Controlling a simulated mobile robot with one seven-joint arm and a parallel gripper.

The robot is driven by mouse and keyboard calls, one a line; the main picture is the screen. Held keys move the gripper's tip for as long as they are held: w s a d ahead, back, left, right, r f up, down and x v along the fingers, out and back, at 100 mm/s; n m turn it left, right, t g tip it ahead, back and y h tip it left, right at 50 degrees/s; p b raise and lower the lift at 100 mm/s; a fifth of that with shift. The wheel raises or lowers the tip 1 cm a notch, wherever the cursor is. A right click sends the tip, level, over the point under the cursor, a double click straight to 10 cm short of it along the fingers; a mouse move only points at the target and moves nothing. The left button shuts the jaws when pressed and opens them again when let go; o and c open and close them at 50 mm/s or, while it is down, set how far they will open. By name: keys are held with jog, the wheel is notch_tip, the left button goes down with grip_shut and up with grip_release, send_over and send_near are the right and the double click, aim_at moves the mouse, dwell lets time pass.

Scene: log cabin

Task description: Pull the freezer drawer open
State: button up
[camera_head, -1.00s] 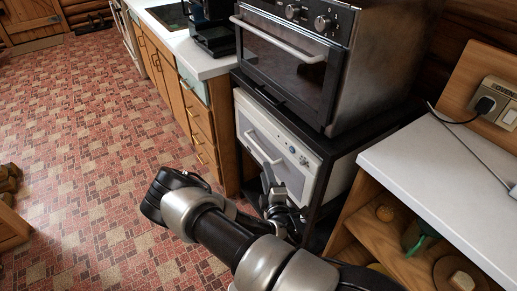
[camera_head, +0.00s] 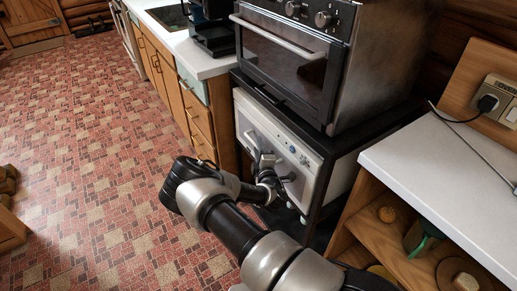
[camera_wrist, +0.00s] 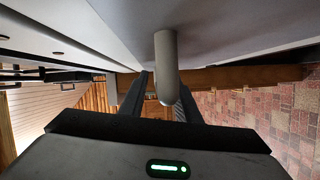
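The white drawer front (camera_head: 251,113) is below the oven in the dark cabinet frame, and it looks closed. In the wrist view the rounded grey handle (camera_wrist: 165,62) reaches down between the two dark fingers of my gripper (camera_wrist: 164,88).
A steel oven (camera_head: 290,55) sits directly above on a black shelf. Wooden drawers (camera_head: 200,121) are to the left. A white counter (camera_head: 450,165) over an open wooden shelf stands close on the right. The tiled floor (camera_head: 90,150) on the left is clear.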

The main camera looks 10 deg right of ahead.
grip_shut()
